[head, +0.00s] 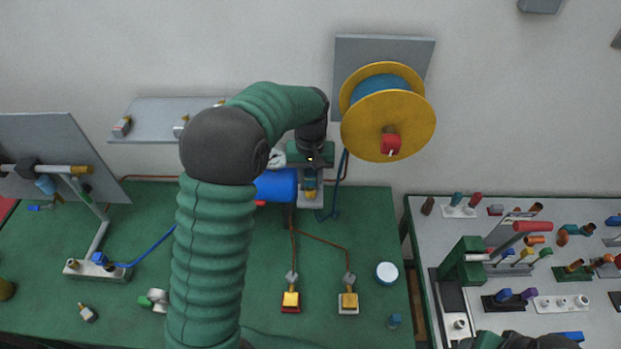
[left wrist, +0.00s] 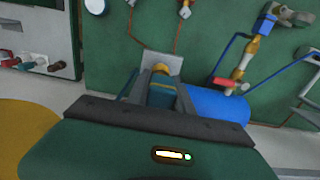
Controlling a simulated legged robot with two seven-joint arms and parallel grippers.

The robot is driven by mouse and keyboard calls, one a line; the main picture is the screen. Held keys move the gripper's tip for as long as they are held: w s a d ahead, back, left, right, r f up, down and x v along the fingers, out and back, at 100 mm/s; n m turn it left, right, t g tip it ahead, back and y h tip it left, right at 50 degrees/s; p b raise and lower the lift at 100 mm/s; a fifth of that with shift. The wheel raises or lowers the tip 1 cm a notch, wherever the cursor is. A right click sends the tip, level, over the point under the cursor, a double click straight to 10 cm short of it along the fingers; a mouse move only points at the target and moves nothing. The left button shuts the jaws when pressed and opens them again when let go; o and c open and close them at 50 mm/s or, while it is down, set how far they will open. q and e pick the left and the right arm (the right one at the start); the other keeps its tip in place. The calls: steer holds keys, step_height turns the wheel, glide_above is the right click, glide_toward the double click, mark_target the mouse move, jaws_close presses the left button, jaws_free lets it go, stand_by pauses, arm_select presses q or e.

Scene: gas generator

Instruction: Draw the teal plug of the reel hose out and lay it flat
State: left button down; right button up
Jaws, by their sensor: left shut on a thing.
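The teal plug (left wrist: 162,97) sits between the fingers of my left gripper (left wrist: 160,88) in the left wrist view. A yellow collar (left wrist: 160,69) is just beyond it, in front of a grey bracket (left wrist: 147,60). I cannot tell whether plug and collar are still joined. In the head view my left gripper (head: 311,178) points down over the collar (head: 310,194), shut on the plug, which is mostly hidden. The blue reel hose (head: 345,165) hangs from the yellow reel (head: 388,125) on the wall and curves onto the green bench. My right gripper is not in view.
A blue cylinder (head: 277,186) lies close left of the left gripper. Two brass fittings on copper lines (head: 290,298) stand in front, with a white-topped round can (head: 386,273) to the right. A grey table (head: 420,230) with many parts is at right. Bare green bench (head: 365,220) lies between.

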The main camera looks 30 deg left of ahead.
mark_target(310, 171)
arm_select(q)
steer(key=shift+r, duration=0.1)
steer(key=shift+w+r+p, duration=0.1)
steer(key=shift+r+p, duration=2.05)
steer(key=shift+r, duration=0.25)
steer(key=shift+r+p, duration=1.35)
steer(key=shift+r, duration=0.2)
